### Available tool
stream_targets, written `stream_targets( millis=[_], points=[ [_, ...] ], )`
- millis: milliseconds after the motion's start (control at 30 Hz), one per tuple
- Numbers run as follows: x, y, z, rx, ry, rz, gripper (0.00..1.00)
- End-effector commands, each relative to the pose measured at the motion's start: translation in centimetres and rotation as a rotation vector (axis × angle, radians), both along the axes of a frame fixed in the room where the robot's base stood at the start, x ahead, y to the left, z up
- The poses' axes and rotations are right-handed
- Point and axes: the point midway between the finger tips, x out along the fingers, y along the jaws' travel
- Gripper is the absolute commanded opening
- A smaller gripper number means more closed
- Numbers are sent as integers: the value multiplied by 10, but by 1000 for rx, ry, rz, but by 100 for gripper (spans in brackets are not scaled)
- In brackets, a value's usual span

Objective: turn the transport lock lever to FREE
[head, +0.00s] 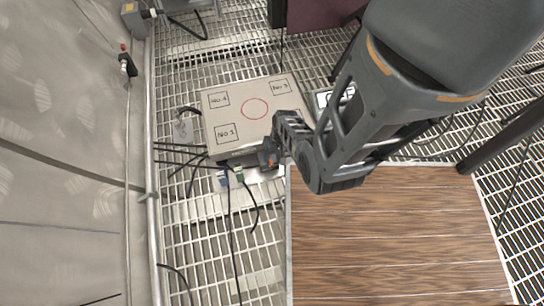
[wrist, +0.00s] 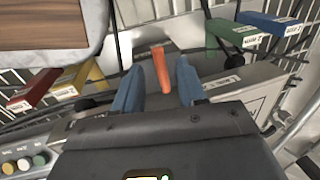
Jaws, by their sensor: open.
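An orange lever (wrist: 160,68) stands between the two blue fingertips of my gripper (wrist: 159,86) in the wrist view. My gripper is open, with a gap visible on both sides of the lever; I cannot tell whether either finger touches it. The lever's base and any FREE marking are hidden or not readable. The lever sits by a grey unit (wrist: 245,115), partly covered by my gripper body. In the head view, my gripper (head: 268,155) is at the front edge of the pale platform, where a small orange-red patch shows; its fingers are too small to make out.
The wrist view shows labelled red (wrist: 28,92), yellow (wrist: 75,82), green (wrist: 232,32) and blue (wrist: 268,24) blocks, and buttons (wrist: 22,163). The head view shows a pale platform (head: 235,110) with numbered squares, black cables (head: 232,215), a wooden board (head: 395,230) and a tunnel wall (head: 70,150).

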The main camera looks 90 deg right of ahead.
Motion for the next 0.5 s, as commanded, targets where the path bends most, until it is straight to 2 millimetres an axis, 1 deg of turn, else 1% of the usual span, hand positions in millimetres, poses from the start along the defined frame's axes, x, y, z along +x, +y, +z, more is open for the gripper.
stream_targets(
  millis=[33,200,333,500],
  points=[
    [-2,0,15,0,1,1,41],
    [-7,-2,40,-1,0,0,41],
    [-9,-2,50,1,0,0,41],
    [-10,-3,53,0,0,0,41]
  ],
)
